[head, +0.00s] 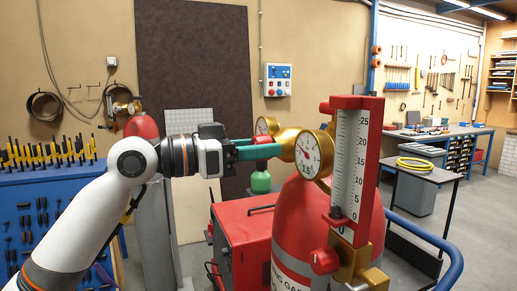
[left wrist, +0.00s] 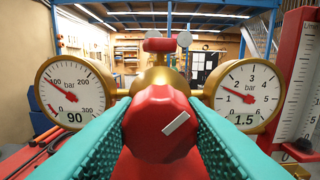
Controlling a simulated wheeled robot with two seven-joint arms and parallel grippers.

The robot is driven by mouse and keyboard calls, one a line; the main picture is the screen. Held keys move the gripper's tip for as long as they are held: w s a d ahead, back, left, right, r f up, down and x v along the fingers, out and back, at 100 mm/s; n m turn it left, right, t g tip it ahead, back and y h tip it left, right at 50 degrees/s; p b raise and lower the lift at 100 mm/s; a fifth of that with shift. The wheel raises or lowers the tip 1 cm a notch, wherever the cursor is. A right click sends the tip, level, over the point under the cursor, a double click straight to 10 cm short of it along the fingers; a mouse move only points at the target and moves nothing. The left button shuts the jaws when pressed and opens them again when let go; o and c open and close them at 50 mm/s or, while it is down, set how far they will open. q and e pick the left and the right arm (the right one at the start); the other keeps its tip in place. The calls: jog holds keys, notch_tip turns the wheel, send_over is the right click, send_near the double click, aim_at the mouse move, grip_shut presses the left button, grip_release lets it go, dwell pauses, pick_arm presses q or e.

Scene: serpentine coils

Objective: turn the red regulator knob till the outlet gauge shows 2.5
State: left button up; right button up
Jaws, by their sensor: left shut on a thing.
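The red regulator knob (left wrist: 160,125) sits between the teal fingers of my left gripper, which is shut on it. A white mark on the knob's face slants up to the right. The outlet gauge (left wrist: 243,97), at right in the left wrist view, reads 1.5 bar. It also shows in the head view (head: 309,155). The other gauge (left wrist: 73,95) reads 90 bar. My right gripper is not in view.
A red gas cylinder (head: 300,225) stands below the regulator. A flowmeter with a white scale (head: 349,165) stands close to the outlet gauge's right. A red cabinet (head: 242,245) is left of the cylinder. A blue rail (head: 452,257) curves at the lower right.

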pick_arm(q)
jog(key=shift+m, duration=0.4)
jog(key=m, duration=0.3)
jog(key=shift+m+b, duration=0.35)
jog(key=shift+m, duration=0.85)
jog(key=o, duration=1.2)
jog(key=shift+o, duration=0.2)
